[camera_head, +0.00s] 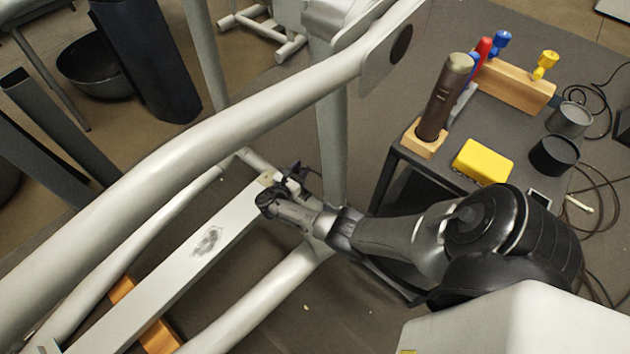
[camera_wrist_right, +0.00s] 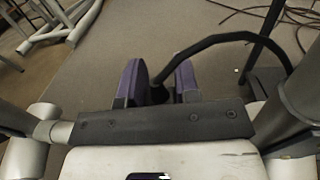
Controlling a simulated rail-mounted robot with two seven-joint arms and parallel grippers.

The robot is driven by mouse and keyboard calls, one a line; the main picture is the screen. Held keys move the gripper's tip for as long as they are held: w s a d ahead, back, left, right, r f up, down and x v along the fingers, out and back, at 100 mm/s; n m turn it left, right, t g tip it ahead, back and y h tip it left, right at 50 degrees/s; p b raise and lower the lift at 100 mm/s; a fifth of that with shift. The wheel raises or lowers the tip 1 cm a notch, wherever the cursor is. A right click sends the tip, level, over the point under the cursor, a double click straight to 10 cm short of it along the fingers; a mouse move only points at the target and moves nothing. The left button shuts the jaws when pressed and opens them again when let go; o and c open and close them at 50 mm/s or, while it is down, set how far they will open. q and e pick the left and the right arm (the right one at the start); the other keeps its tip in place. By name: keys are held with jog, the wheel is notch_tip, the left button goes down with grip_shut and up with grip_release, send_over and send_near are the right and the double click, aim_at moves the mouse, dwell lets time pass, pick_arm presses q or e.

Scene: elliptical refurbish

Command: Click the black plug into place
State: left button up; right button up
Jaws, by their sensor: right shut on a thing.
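My right gripper (camera_head: 284,180) reaches in from the right in the head view, at the upper end of the machine's long pale beam. In the right wrist view its two purple-grey fingers (camera_wrist_right: 161,84) are closed around the black plug (camera_wrist_right: 160,93), which sits low between them. A black cable (camera_wrist_right: 228,38) rises from the plug and loops over to the right. The fingers hide much of the plug, and I cannot see whether it touches a socket. In the head view the plug is too small and covered to make out. My left gripper is not in view.
The elliptical's thick grey tube (camera_head: 190,125) crosses the head view above the pale beam (camera_head: 165,272). A dark cart (camera_head: 405,155) at right carries a yellow box (camera_head: 483,161), a brown-handled tool (camera_head: 443,98) and a wooden tool rack (camera_head: 515,88). Loose cables lie beyond it.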

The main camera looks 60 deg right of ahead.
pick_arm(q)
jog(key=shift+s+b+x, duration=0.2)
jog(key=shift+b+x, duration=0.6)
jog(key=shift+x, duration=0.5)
pick_arm(e)
jog(key=shift+s+d+f+m+g, duration=0.3)
jog(key=shift+s+f+g, duration=0.15)
jog(key=shift+f, duration=0.3)
jog(key=shift+s+d+f+m+g, duration=0.3)
jog(key=shift+s+f+g, duration=0.15)
jog(key=shift+f, duration=0.3)
notch_tip(320, 180, down, 5)
jog(key=b, duration=0.4)
jog(key=shift+r+b, duration=0.2)
jog(key=shift+b, duration=0.1)
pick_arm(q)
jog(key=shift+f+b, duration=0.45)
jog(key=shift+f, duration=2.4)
pick_arm(e)
jog(key=shift+f, duration=0.45)
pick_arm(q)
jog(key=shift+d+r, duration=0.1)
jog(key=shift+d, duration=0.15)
pick_arm(e)
jog(key=shift+a, duration=0.15)
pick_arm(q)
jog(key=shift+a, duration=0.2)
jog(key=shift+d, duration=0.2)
pick_arm(e)
jog(key=shift+f, duration=0.4)
